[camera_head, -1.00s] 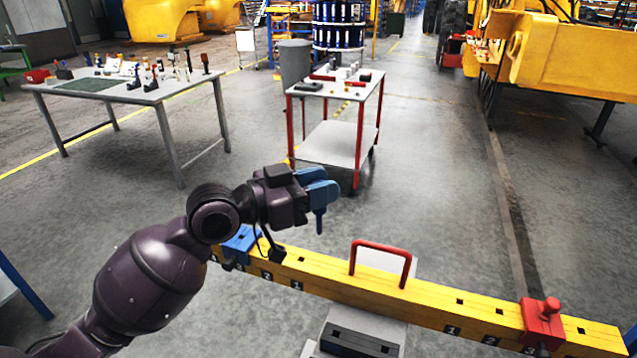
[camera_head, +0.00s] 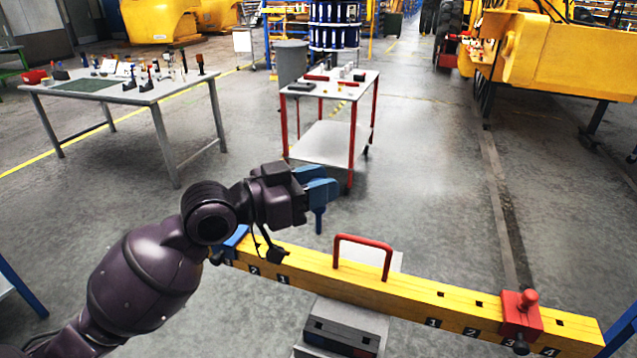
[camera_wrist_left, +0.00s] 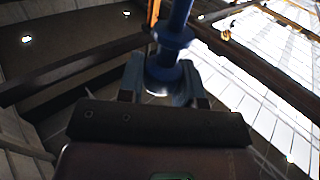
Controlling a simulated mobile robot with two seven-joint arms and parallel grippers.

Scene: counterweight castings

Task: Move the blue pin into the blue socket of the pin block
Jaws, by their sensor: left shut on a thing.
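My left gripper (camera_head: 318,184) is shut on the blue pin (camera_head: 319,221), which points down in the head view, held in the air above and behind the yellow beam. In the left wrist view the blue pin (camera_wrist_left: 175,38) sits between the two grey-blue fingers. A blue block (camera_head: 236,238) rides on the beam's left end, partly hidden by my left arm. My right gripper is not in view.
A cart (camera_head: 330,90) and a table (camera_head: 150,93) with small items stand behind. Open floor lies between.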

